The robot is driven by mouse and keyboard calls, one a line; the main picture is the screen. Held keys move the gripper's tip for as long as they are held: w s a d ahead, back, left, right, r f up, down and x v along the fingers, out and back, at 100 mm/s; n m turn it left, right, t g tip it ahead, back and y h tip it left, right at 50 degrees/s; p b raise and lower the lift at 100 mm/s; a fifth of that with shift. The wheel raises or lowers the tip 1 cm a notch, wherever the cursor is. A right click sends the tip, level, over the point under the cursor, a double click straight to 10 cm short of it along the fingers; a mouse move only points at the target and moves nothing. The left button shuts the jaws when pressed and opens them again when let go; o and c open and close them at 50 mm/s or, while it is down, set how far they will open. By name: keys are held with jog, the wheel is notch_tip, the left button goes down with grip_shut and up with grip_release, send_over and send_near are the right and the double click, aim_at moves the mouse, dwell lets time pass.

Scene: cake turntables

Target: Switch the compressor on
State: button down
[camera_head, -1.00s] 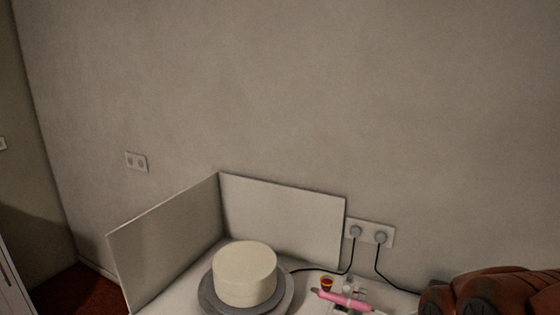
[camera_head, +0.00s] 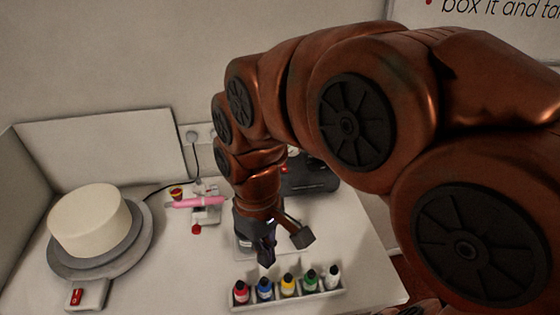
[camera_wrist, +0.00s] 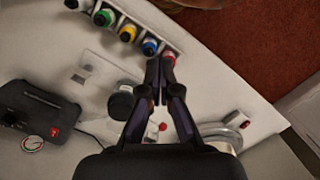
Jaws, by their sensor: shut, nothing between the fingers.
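The compressor is a dark box (camera_head: 312,178) behind my arm in the head view, which hides part of it. In the wrist view the compressor (camera_wrist: 40,108) lies at the left, with a round gauge (camera_wrist: 33,143) and a small red switch (camera_wrist: 54,132) on its side. Whether the switch is on or off cannot be told. My gripper (camera_head: 267,258) points down over the table, just behind the paint bottles. In the wrist view my gripper (camera_wrist: 157,68) is shut and empty, to the right of the compressor and apart from it.
A row of colour bottles (camera_head: 287,284) stands in a white rack at the front. A dark round-headed object (camera_wrist: 121,104) is beside my fingers. A pink airbrush (camera_head: 195,203) lies further back. A cake (camera_head: 88,220) sits on a grey turntable (camera_head: 143,242) at left, with a red switch (camera_head: 76,296).

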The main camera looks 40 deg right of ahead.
jog(key=w+d+r+n, duration=0.3)
jog(key=w+d+n, duration=0.1)
jog(key=w, duration=0.7)
jog(key=n+t+b, duration=0.1)
jog(key=n+b, duration=0.2)
jog(key=n, duration=0.3)
send_over(284, 169)
jog(key=shift+w+r, duration=0.1)
notch_tip(284, 169, down, 14)
jog(key=p, duration=0.3)
jog(key=shift+a, duration=0.1)
jog(key=shift+t, duration=0.3)
